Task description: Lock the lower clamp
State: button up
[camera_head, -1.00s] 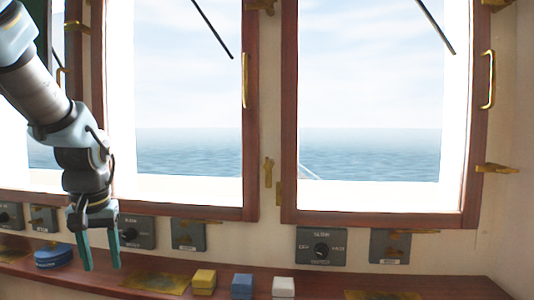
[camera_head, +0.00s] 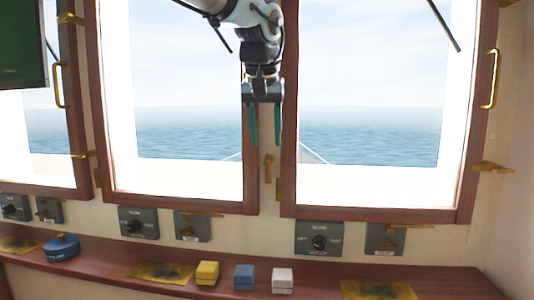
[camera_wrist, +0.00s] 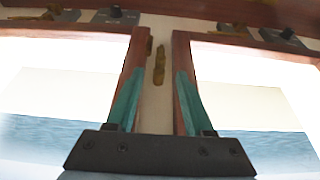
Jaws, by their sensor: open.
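A brass clamp (camera_head: 268,168) stands upright on the narrow wall strip between the middle window (camera_head: 180,208) and the right window (camera_head: 380,213). It also shows in the wrist view (camera_wrist: 159,64), ahead of and between my fingertips. My gripper (camera_head: 266,142) is open and empty, fingers pointing down, just above this clamp in the head view. In the wrist view my two teal fingers (camera_wrist: 160,82) lie apart, over the two wooden frame edges. Another brass clamp (camera_head: 493,167) lies level across the right window's outer edge.
A wooden shelf (camera_head: 110,265) below holds a blue round object (camera_head: 62,247), a yellow block (camera_head: 207,272), a blue block (camera_head: 244,277) and a white block (camera_head: 282,280). Dark switch boxes (camera_head: 319,239) line the wall. Brass handles (camera_head: 490,78) project from the frames.

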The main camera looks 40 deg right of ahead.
aim_at(267, 156)
jog(key=p+x, duration=0.1)
jog(key=x, duration=0.5)
jog(key=shift+c, duration=0.3)
grip_shut()
jog(key=shift+r, duration=0.1)
